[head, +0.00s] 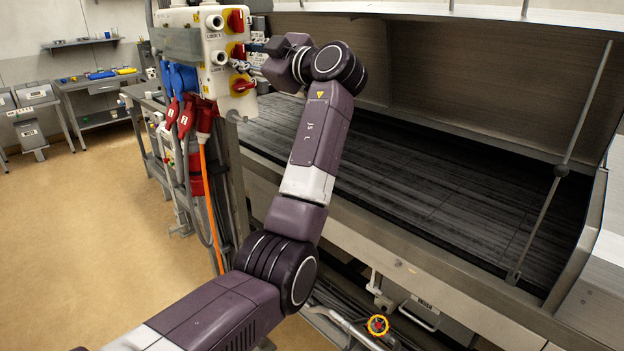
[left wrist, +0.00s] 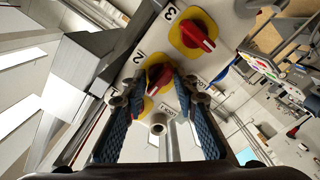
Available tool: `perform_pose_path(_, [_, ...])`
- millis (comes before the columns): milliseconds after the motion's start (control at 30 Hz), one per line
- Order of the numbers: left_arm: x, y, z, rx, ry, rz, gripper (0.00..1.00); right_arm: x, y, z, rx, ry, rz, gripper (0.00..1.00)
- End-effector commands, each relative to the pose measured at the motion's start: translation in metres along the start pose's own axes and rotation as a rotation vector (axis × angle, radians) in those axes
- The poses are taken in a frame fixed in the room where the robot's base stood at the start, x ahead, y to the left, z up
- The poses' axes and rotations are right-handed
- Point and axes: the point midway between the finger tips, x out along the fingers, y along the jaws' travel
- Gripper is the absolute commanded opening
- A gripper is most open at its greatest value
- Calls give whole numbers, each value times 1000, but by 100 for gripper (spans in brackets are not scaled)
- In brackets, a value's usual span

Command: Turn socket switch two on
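The white socket box (head: 213,50) on the post carries a column of red rotary switches on yellow plates. Switch two (left wrist: 158,77), marked "2", is in the middle of the left wrist view. In the head view it appears to be the middle red switch (head: 238,52). My left gripper (head: 246,60) is at the front of the box. In the left wrist view its blue-padded fingers stand open, one on each side of switch two's red knob. I cannot tell whether they touch it. Switch three (left wrist: 198,34) is beyond. My right gripper is not in view.
A lower red switch (head: 243,85) is close below my left gripper. Red plugs (head: 195,115) and an orange cable (head: 210,205) hang under the box. The metal hood bench (head: 430,150) fills the right side. Open floor (head: 80,230) lies to the left.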

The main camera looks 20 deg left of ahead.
Motion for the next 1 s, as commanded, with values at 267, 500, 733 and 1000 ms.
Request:
perform_pose_path(267, [0,1,-1,-327,-2,-1,27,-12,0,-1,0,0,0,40])
perform_pose_path(500, [0,2,-2,-604,-2,-1,27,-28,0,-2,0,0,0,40])
perform_pose_path(733, [0,3,-2,-860,-3,-2,27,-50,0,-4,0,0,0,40])
perform_pose_path(1000, [-58,-3,5,-859,-4,2,27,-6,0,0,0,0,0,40])
